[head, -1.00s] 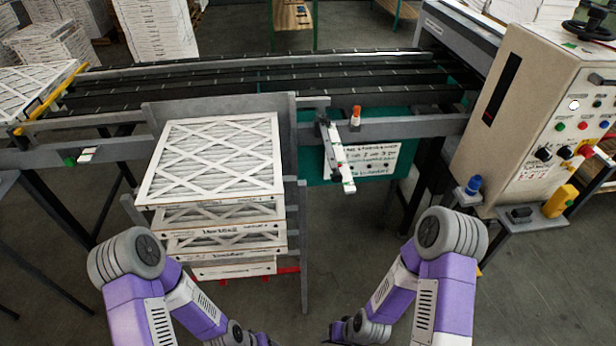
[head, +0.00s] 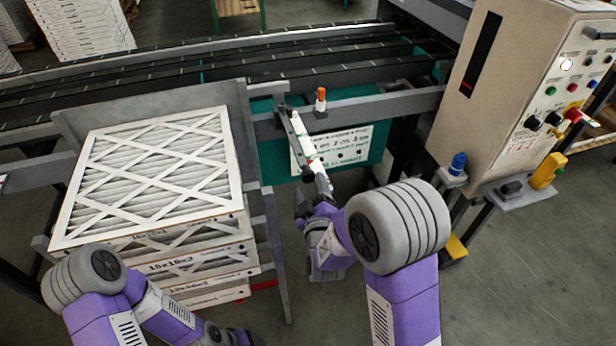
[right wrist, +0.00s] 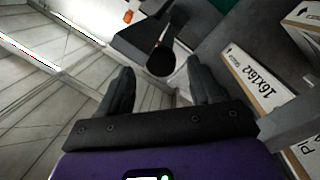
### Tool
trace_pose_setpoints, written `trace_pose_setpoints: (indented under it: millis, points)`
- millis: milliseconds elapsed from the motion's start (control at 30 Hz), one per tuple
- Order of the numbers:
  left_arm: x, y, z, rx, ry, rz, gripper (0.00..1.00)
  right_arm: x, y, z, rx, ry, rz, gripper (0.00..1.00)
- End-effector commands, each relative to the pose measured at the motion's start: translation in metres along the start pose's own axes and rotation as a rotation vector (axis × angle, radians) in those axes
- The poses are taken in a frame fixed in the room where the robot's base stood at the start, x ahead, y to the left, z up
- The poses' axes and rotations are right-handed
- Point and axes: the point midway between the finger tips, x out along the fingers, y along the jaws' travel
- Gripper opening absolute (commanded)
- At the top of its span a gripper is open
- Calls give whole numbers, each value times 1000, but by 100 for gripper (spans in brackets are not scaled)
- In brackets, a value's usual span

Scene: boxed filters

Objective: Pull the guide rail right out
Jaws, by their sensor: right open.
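The guide rail (head: 308,147) is a narrow white bar. It sticks out from the grey conveyor frame towards me, with a dark near end. My right gripper (head: 316,192) is at that near end in the head view. In the right wrist view its two dark fingers (right wrist: 162,90) are spread apart, with a dark round knob (right wrist: 160,61) just beyond the gap between them. I cannot tell whether either finger touches the rail. An orange-topped knob (head: 320,98) stands on the frame beside the rail.
A stack of boxed filters (head: 150,175) stands left of the rail on a grey rack. A beige control cabinet (head: 510,85) with buttons stands at the right. A white sign (head: 345,148) hangs behind the rail. Floor shows between rack and cabinet.

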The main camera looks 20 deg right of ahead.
Motion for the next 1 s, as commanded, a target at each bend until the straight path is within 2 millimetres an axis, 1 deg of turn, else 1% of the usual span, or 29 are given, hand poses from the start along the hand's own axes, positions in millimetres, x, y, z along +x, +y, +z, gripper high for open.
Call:
trace_pose_setpoints:
  millis: [33, 100, 200, 300, 400, 633, 1000]
  points:
    - [2, -1, 0, 0, 0, 0, 65, 9, 0, 1, 0, 0, 3, 65]
    - [3, -1, 0, 0, 0, 0, 65, 20, 0, 1, 0, 1, 2, 65]
    - [4, -2, 0, 0, 0, 0, 65, 31, -1, 1, 0, 0, -1, 65]
    - [5, -2, 0, 0, 0, 0, 65, 38, -1, 1, 0, -1, -2, 65]
    - [5, -2, 0, 0, 0, 0, 65, 42, -1, 1, 1, -1, -2, 65]
    - [5, -2, 0, 0, 0, 0, 65, 42, -1, 1, 1, -1, -3, 65]
    - [5, -2, 0, 0, 0, 0, 65, 42, -1, 1, 1, -1, -3, 8]
